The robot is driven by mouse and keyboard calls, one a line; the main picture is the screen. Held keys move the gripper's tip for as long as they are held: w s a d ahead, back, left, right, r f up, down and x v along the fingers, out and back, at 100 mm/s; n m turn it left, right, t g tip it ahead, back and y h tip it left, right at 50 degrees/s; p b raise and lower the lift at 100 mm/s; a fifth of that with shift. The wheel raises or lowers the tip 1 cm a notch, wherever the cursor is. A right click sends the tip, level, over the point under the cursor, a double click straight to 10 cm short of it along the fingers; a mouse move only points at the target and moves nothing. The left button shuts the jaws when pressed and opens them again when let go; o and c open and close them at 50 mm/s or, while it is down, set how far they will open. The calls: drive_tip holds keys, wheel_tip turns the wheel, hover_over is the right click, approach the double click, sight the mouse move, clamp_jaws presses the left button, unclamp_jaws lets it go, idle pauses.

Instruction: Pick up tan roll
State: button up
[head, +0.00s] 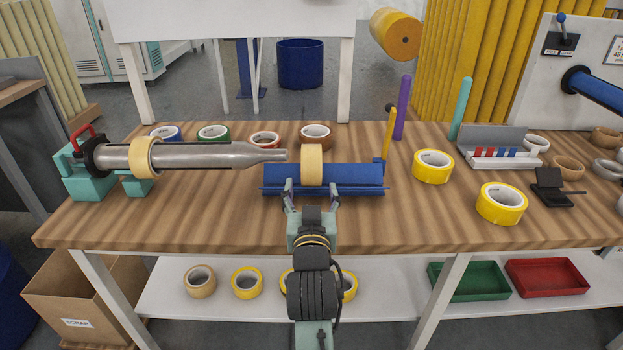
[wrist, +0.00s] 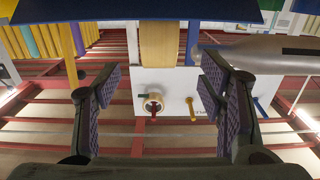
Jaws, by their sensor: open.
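A tan roll (head: 311,164) sits upright on the blue cradle (head: 350,178) at the middle of the table. It also shows in the wrist view (wrist: 159,43), centred ahead of the fingers. Another tan roll (head: 143,158) is around the metal mandrel (head: 205,155) at the left. My gripper (head: 312,193) is open and empty at the cradle's near side, in line with the tan roll there. In the wrist view my two fingers (wrist: 160,88) are spread apart with nothing between them.
A yellow post (head: 389,133) rises at the cradle's right end. Yellow rolls (head: 433,167) lie to the right, and several coloured rolls lie along the back. The wooden table (head: 215,215) is clear at front left. A tan roll (head: 199,281) lies on the lower shelf.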

sight(311, 173)
drive_tip(key=shift+w+f+b, duration=0.1)
drive_tip(key=shift+f+b, duration=0.1)
drive_tip(key=shift+b, duration=0.2)
drive_tip(key=shift+w+r+p, duration=0.15)
drive_tip(key=shift+w+p, duration=0.2)
drive_tip(key=shift+w, duration=0.25)
drive_tip(key=shift+w+r+p, duration=0.15)
drive_tip(key=shift+w+p, duration=0.2)
drive_tip(key=shift+w, duration=0.25)
drive_tip(key=shift+w+f+p, duration=0.2)
drive_tip(key=shift+w+p, duration=0.15)
drive_tip(key=shift+w, duration=2.45)
drive_tip(key=shift+c, duration=0.5)
drive_tip(key=c, duration=1.3)
drive_tip(key=shift+r, duration=0.1)
